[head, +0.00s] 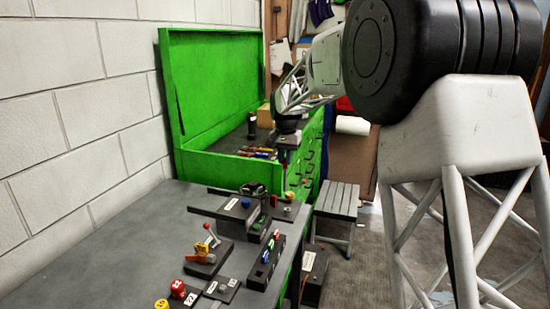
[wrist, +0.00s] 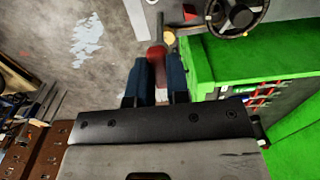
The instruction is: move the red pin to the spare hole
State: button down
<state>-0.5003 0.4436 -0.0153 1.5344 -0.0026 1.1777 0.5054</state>
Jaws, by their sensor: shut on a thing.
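My gripper (wrist: 158,62) is shut on the red pin (wrist: 157,54) in the wrist view. The pin's red head sits between the two dark blue fingers, and a thin grey shaft extends beyond it. In the head view my gripper (head: 285,165) hangs over the far right end of the grey bench. A black block (head: 258,275) on the bench's right side carries small blue, green and red pieces. I cannot make out the spare hole in either view.
An open green tool chest (head: 215,85) stands behind the bench (head: 130,235). A lever fixture (head: 207,255), a dark slide block (head: 240,210) and red and yellow knobs (head: 178,289) stand on the bench. A grey stool (head: 337,205) is at right. The bench's left side is clear.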

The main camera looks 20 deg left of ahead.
jog(key=shift+s+d+r, duration=0.15)
jog(key=shift+s+d, duration=0.2)
jog(key=shift+d, duration=0.4)
jog(key=shift+f, duration=4.95)
dwell(0.9)
jog(key=c, duration=0.7)
grip_release()
jog(key=shift+r, duration=0.1)
